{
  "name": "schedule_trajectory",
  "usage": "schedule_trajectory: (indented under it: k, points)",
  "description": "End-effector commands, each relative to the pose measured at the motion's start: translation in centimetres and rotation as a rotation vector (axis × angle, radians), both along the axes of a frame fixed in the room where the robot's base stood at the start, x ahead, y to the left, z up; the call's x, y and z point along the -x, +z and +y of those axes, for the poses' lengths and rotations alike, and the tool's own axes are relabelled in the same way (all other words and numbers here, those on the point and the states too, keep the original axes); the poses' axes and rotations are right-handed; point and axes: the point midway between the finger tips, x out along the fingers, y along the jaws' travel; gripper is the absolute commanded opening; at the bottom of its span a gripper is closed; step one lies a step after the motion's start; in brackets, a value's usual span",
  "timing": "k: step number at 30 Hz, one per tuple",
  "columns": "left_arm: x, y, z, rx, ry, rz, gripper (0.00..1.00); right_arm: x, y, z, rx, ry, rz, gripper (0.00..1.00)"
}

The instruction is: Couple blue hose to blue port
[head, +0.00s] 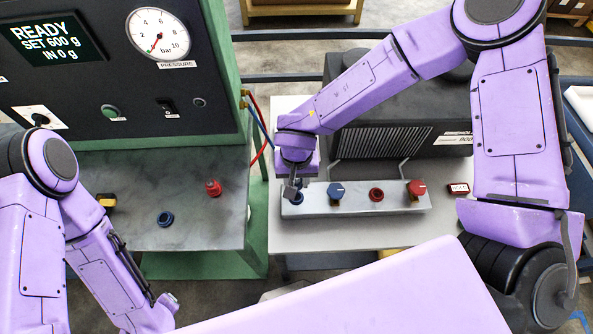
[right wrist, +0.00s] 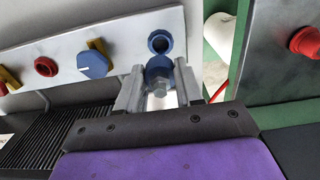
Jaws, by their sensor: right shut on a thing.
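The grey port panel (head: 355,207) stands on the right table. Its blue port (head: 295,197) is at the left end, partly behind my right gripper (head: 292,188). In the right wrist view the blue port (right wrist: 160,41) is an open ring with a dark bore. My right gripper (right wrist: 157,88) is shut on the blue hose coupling (right wrist: 158,70), which has a grey metal nut. The coupling is close to the blue port and overlaps its lower edge in the picture; I cannot tell whether they touch. My left gripper (head: 165,305) is low at the left, its jaws unclear.
The panel also has a blue knob (head: 335,190), a red port (head: 376,195) and a red knob (head: 417,188). A red coupling (head: 213,188) and a blue ring (head: 165,218) are on the left table. A red hose (head: 262,150) hangs by the gap between tables.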

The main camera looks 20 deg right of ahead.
Motion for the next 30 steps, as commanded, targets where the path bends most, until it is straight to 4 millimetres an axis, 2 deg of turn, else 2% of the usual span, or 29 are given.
schedule_trajectory:
  k: [10,19,24,30]
  points:
    - [0.0,-0.3,0.0,0.000,0.000,0.000,0.61,-0.1,-0.7,0.0,0.000,0.001,-0.001,0.00]
    - [0.0,-1.1,0.0,0.000,0.000,0.000,0.61,0.0,-3.2,0.0,0.000,0.002,-0.001,0.00]
    - [0.0,-3.3,0.0,0.000,0.000,0.000,0.61,-0.1,-5.0,0.0,0.000,0.001,-0.002,0.00]
    - [0.0,-4.5,0.0,0.000,0.000,0.000,0.61,-0.1,-5.9,0.0,0.001,0.002,-0.002,0.00]
